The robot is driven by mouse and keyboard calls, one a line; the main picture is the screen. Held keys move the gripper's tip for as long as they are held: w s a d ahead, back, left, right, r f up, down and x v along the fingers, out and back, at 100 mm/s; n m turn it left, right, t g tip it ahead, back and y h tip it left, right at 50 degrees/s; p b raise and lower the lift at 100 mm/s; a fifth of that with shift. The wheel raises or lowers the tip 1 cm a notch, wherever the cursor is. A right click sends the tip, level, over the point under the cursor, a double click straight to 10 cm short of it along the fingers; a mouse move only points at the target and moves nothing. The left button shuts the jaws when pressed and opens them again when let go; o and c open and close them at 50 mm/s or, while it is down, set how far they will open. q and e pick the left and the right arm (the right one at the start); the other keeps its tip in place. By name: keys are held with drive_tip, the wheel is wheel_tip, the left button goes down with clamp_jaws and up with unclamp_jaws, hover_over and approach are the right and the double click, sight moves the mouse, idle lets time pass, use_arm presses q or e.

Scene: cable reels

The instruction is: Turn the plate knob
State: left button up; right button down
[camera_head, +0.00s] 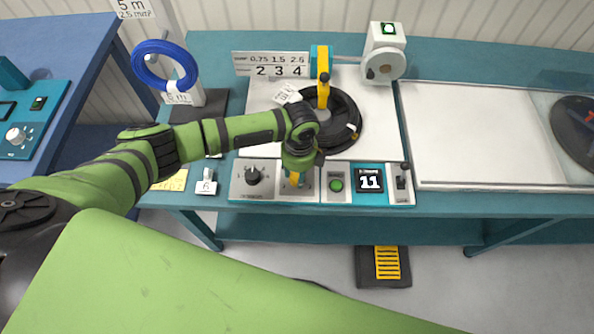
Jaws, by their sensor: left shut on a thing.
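A control panel (336,198) runs along the front edge of the teal bench. A black dial knob (253,175) with marks around it is on its left section. My left gripper (296,172) points down over the section just right of that dial. It is shut on a small yellow knob (295,179), which is mostly hidden under the gripper; its setting cannot be read. I cannot tell from any label which knob is the plate knob. My right gripper is out of view.
A green button (336,185), a display (370,182) reading 11 and a black lever (402,180) sit to the right on the panel. A black cable coil (345,125) lies behind. A number sign (270,65) and blue coil (150,78) stand further back. A yellow pedal (388,263) is below.

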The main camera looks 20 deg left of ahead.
use_arm(q)
drive_tip(key=shift+d+r, duration=0.1)
drive_tip(key=shift+d, duration=0.2)
drive_tip(key=o, duration=1.1)
drive_tip(key=shift+o, duration=0.2)
wheel_tip(320, 180, up, 12)
drive_tip(key=shift+w, duration=0.15)
drive_tip(key=shift+d, duration=0.15)
